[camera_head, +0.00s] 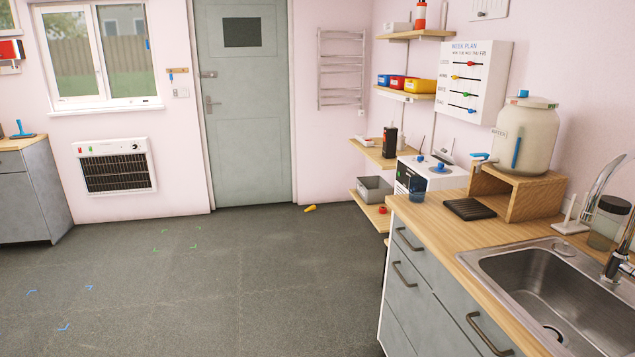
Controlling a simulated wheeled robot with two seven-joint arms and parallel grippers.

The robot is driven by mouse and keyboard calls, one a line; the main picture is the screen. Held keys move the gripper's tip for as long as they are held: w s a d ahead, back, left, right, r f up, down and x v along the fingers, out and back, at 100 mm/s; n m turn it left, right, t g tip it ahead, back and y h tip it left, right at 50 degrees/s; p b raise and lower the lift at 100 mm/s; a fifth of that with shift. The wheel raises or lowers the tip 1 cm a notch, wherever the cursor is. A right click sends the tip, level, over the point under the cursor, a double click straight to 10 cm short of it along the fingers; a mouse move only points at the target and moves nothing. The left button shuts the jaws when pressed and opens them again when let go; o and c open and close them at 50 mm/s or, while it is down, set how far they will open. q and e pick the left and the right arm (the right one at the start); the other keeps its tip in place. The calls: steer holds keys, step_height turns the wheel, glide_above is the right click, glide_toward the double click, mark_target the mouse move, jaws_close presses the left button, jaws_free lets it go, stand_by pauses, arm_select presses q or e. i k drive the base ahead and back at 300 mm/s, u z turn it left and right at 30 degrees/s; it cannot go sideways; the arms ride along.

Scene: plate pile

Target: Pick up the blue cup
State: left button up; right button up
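A small blue, see-through item (417,195) that looks like a blue cup stands at the far left end of the wooden counter (445,222), close to its edge. It is small in the picture, so its exact shape is hard to tell. Neither of my grippers shows in the head view.
A steel sink (487,269) is set into the counter at the right. A water jar (525,137) stands on a wooden stand (547,199), behind a black mat (469,209). A yellow item (310,208) lies near the door. The grey floor (220,270) is mostly clear.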

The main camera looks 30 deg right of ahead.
mark_target(418, 185)
steer(key=z, duration=0.5)
steer(key=i, duration=1.95)
steer(key=z, duration=0.75)
